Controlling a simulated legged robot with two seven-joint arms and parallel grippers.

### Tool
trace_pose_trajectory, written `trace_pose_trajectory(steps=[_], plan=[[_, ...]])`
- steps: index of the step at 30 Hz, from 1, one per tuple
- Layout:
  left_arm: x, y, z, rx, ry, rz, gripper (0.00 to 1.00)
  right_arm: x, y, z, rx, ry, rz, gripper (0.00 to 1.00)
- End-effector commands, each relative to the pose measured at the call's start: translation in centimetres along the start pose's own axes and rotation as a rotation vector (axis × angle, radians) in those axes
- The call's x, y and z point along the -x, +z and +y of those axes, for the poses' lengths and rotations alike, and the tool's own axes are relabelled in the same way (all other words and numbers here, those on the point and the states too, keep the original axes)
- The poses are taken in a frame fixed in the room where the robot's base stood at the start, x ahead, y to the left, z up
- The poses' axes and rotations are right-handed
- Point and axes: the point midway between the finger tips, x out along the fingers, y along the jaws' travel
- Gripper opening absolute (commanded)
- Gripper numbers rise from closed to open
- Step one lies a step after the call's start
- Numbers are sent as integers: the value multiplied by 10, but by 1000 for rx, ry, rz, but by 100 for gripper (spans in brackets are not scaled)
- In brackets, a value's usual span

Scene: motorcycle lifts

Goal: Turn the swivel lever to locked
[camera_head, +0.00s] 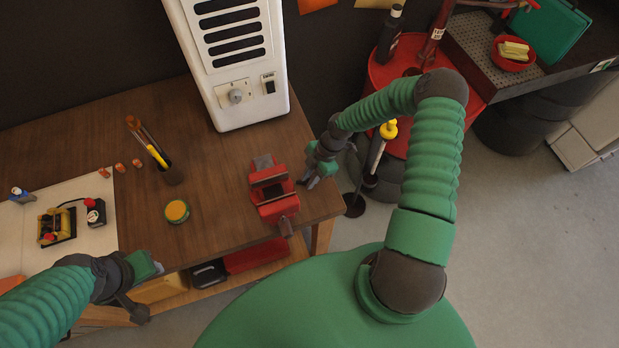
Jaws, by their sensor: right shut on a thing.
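The red vise (274,196) is mounted near the right front edge of the wooden workbench. Its jaws face upward in view, with a dark gap between them. My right gripper (310,182) reaches down at the vise's right side, close to the bench's right edge. It is shut on a small part there, seemingly the swivel lever, which the fingers mostly hide. I cannot make out the lever's angle. My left gripper (143,286) is at the bench's front edge, lower left, away from the vise. I cannot tell whether its fingers are apart.
A white machine (237,95) stands behind the vise. A yellow-topped tin (177,211), a brush holder (168,172) and a paper sheet (40,240) with small parts lie left on the bench (215,165). A red drum (385,75) stands right. Bench between tin and vise is clear.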

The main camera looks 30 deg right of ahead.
Motion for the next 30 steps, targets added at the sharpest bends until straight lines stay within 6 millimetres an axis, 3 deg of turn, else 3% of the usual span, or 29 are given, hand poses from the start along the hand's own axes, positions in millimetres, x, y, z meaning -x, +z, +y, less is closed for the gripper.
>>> trace_pose_trajectory(steps=[17, 30], plan=[[0, 0, 0, 0, 0, 0, 36, 0, 2, -5, -25, 2, -11, 0], [-4, 1, 0, 0, 0, 0, 36, -4, -6, -12, -270, 107, -12, 0]])
